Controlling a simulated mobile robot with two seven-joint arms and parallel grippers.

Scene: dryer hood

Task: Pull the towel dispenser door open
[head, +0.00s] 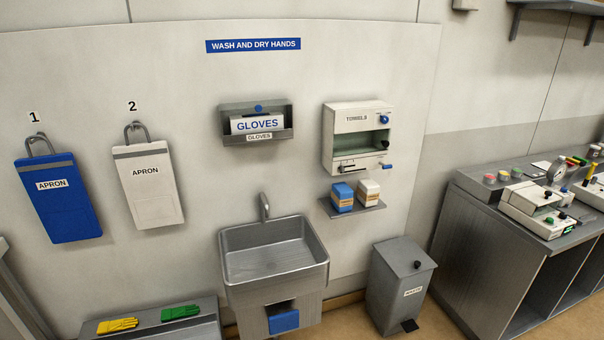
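A blue knob (383,119) sits at the upper right, and a blue lever (386,166) sticks out at the lower right. I cannot tell for sure whether the door is shut. Neither of my grippers shows in the head view.
A small shelf (371,209) with a blue box and a white box hangs just below the dispenser. A sink (272,240), a grey waste bin (387,305) and a glove holder (229,110) are nearby. A cluttered counter (500,217) stands at right. The wall area before the dispenser looks clear.

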